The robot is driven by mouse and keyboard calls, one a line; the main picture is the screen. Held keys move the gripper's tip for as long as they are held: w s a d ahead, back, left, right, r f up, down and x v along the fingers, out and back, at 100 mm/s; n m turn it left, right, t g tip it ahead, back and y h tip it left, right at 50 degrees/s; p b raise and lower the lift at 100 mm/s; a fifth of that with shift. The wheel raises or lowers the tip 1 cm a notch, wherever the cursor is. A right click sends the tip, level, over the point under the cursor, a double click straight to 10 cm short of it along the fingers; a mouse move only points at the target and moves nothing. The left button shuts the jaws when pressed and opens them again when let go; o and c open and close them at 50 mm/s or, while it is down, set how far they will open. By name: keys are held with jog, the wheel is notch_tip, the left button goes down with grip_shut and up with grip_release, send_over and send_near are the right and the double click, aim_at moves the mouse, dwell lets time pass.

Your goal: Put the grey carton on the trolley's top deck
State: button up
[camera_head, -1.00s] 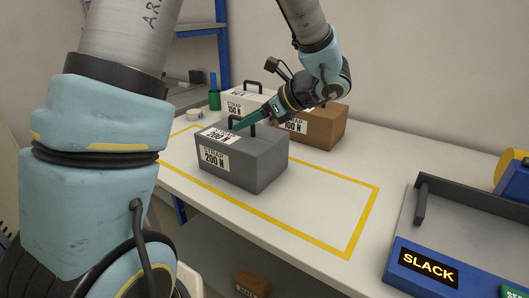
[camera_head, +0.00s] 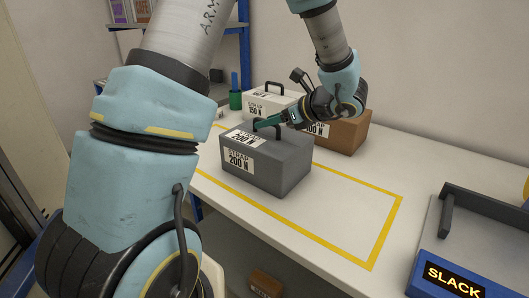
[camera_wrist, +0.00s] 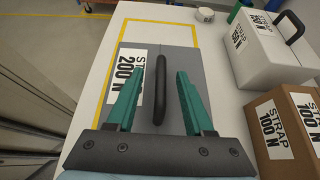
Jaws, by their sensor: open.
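The grey carton (camera_head: 283,172) stands upright on the table inside the yellow outline, with "STRAP 200 N" labels and a black handle on top. In the wrist view the carton (camera_wrist: 185,38) is below my gripper (camera_wrist: 155,88). The green fingers are open, one on each side of the black handle (camera_wrist: 161,85), with gaps between. In the head view my gripper (camera_head: 268,122) is at the handle, seen from the side. The trolley's top deck (camera_head: 480,240) is grey, at the right edge, with a dark bar and a blue front panel reading "SLACK"; it is partly cut off.
A white carton (camera_head: 262,104) and a brown carton (camera_head: 345,136) stand close behind the grey one. A green cup (camera_head: 235,100) and a white roll (camera_wrist: 205,14) are near the table's far end. The outlined area right of the grey carton is clear.

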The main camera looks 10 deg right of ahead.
jog(key=p+x, duration=0.1)
jog(key=x, duration=0.2)
jog(key=shift+w+a+f+p, duration=0.1)
jog(key=shift+w+a+p, duration=0.1)
jog(key=shift+a+p, duration=0.2)
jog(key=shift+w+a+f, duration=0.3)
jog(key=shift+w+f, duration=0.05)
jog(key=shift+f, duration=0.05)
jog(key=shift+c, duration=0.4)
grip_shut()
jog(key=shift+r, duration=0.1)
